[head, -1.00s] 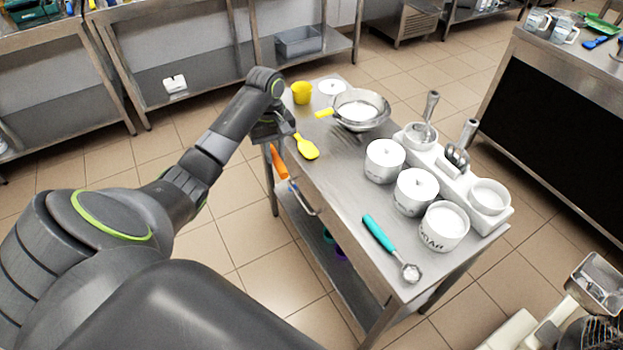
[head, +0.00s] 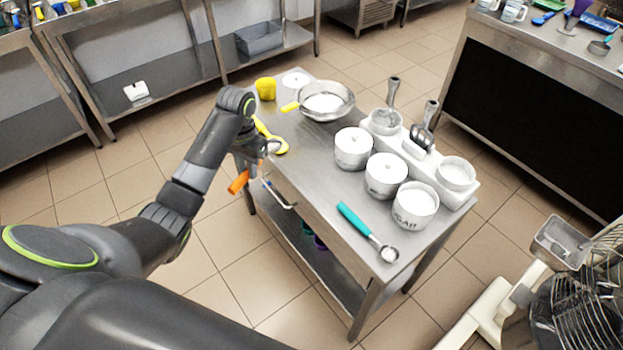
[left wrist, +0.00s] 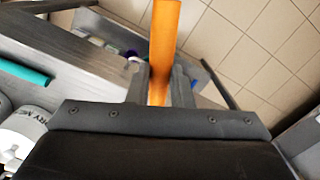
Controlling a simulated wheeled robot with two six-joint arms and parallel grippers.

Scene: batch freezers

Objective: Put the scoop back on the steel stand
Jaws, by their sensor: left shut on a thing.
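My left gripper (head: 254,166) is shut on the orange handle of a scoop (head: 238,183). It is beside the left edge of the steel stand (head: 310,172), a table-like unit with a lower shelf. The orange handle (left wrist: 165,35) shows between the two fingers (left wrist: 160,78) in the left wrist view and sticks out over the floor. A pale ring by the gripper may be the scoop's head; I cannot tell. My right gripper is not in view.
A yellow spoon (head: 277,146) lies close to the gripper. A sieve (head: 326,101), white pots (head: 386,175), a white holder with metal scoops (head: 465,189) and a teal-handled scoop (head: 354,219) occupy the top. Bare steel lies between the spoon and teal scoop.

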